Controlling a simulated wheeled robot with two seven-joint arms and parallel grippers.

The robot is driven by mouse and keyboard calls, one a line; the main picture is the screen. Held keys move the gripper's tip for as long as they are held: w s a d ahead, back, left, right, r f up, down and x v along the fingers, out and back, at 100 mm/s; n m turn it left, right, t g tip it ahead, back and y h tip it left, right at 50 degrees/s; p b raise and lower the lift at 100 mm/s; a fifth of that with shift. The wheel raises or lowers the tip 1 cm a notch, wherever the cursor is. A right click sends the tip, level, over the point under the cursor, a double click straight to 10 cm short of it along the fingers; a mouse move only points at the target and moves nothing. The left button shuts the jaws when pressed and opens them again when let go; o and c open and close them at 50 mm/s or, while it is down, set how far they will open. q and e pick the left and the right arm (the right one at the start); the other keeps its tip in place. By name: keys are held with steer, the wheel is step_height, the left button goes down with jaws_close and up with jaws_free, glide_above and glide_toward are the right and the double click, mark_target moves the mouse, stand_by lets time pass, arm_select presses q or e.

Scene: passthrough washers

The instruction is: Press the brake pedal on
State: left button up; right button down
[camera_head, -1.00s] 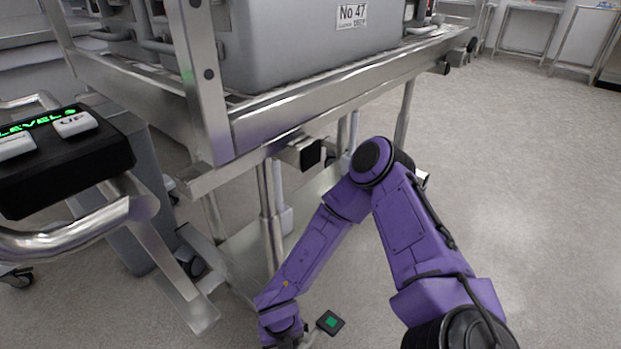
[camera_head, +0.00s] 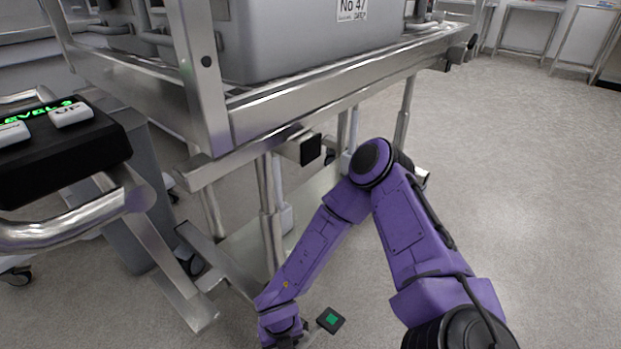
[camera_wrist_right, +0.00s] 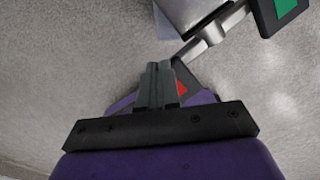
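A pedal with a green pad on a dark plate (camera_head: 330,320) sits low by the floor, at the bottom of the head view. Its green pad also shows at the top right of the right wrist view (camera_wrist_right: 284,7), on a metal arm. A small red patch (camera_wrist_right: 181,88), perhaps a second pedal pad, shows right beside my right gripper's fingers, mostly hidden. My right gripper (camera_wrist_right: 158,66) has its fingers together with nothing visible between them. I cannot tell if it touches the red part. The gripper itself is not clear in the head view. My left gripper is not in view.
A steel cart (camera_head: 330,80) carrying a grey bin (camera_head: 300,40) stands above the pedal, its legs close to my right arm. A black control box (camera_head: 60,150) with white buttons and a metal handle (camera_head: 70,225) are at left. Open floor (camera_head: 530,180) lies to the right.

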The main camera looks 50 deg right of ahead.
steer(key=shift+f+b, duration=0.75)
steer(key=shift+f, duration=0.3)
stand_by(0.4)
step_height(320, 180, up, 7)
steer(key=p, duration=0.6)
steer(key=shift+p, duration=0.4)
